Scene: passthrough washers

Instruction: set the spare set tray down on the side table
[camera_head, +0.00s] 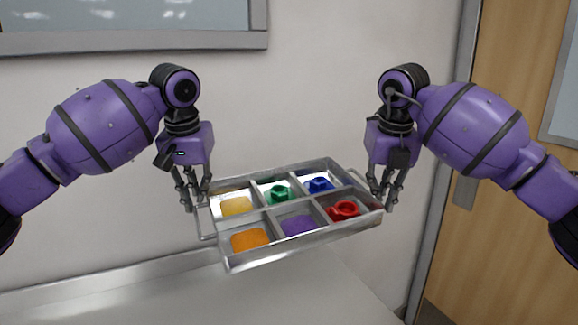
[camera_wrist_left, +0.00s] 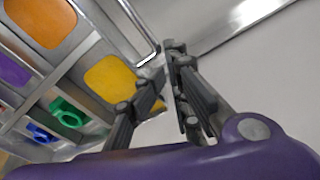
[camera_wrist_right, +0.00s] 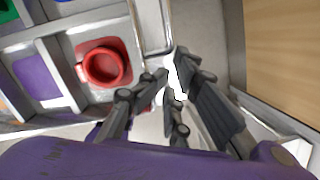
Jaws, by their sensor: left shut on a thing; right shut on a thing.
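The spare set tray (camera_head: 270,212) is a silver metal tray with two rows of compartments. The far row has a yellow pad, a green ring-like part (camera_head: 279,194) and a blue one (camera_head: 319,184). The near row has orange and purple pads and a red ring-like part (camera_head: 344,209). My left gripper (camera_head: 192,200) is shut on the tray's left handle (camera_wrist_left: 132,28). My right gripper (camera_head: 385,193) is shut on its right handle (camera_wrist_right: 152,30). The tray appears raised above the pale side table (camera_head: 300,298), slanting in the head view; its exact height is unclear.
The visible table top is bare. A plain wall (camera_head: 310,80) stands behind it, with a framed window (camera_head: 130,40) at upper left. A wooden door (camera_head: 510,120) with a metal handle is at the right, beyond the table's right edge.

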